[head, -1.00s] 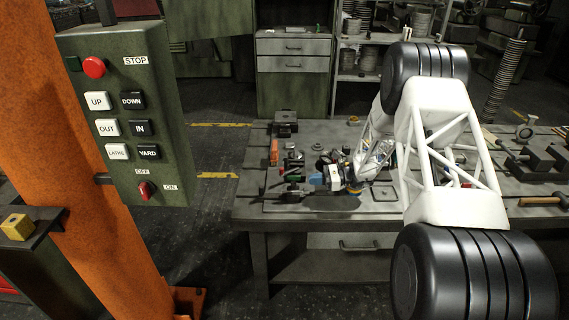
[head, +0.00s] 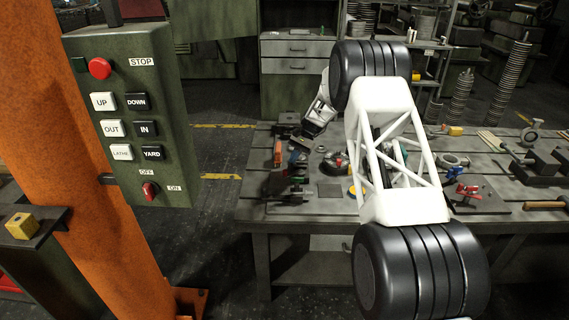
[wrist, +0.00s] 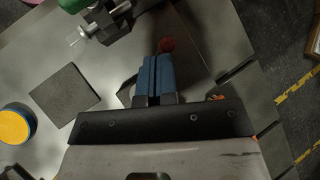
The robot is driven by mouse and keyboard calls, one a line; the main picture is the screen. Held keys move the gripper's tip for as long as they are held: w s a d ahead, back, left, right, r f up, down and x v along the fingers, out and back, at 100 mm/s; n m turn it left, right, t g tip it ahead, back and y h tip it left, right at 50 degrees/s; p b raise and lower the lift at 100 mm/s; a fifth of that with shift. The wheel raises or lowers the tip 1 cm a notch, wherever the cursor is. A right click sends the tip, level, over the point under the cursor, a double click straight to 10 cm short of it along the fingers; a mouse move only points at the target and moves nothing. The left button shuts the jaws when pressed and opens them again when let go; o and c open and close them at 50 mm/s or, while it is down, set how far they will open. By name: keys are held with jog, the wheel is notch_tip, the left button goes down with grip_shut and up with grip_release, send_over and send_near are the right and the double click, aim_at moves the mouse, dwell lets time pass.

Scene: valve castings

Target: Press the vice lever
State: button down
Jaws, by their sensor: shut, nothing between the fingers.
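My gripper (wrist: 155,57) is shut and empty, its two blue fingers side by side over the table's left part. In the head view my gripper (head: 297,156) is small and partly lost among the objects. A round red piece (wrist: 168,45) shows just beyond the fingertips in the wrist view; I cannot tell whether they touch or whether it belongs to the vice lever. A dark metal device with a green handle (wrist: 72,5), perhaps the vice, is cut off at the top left there. It appears in the head view as a dark device (head: 287,192) near the front edge.
A grey square plate (wrist: 65,95) and a yellow disc with a blue rim (wrist: 15,125) lie left of the fingers in the wrist view. The workbench (head: 320,219) has more tools at right. A control box (head: 130,110) on an orange post stands at left.

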jog(key=w+a+r+n+t+h, duration=0.2)
jog(key=w+a+r+n+h, duration=0.2)
jog(key=w, duration=0.4)
notch_tip(320, 180, up, 3)
jog(key=n+h, duration=0.1)
jog(key=h, duration=0.1)
jog(key=shift+w+a+f+t+h, duration=0.15)
jog(key=shift+a+f+t+h, duration=0.05)
jog(key=shift+a+t+h, duration=0.15)
jog(key=shift+f, duration=0.15)
jog(key=s+f, duration=0.2)
jog(key=f, duration=0.1)
jog(key=s+f, duration=0.2)
jog(key=f, duration=0.1)
jog(key=s+f, duration=0.2)
jog(key=f, duration=0.1)
jog(key=shift+s+d, duration=0.35)
jog(key=shift+d, duration=0.05)
jog(key=shift+s, duration=0.5)
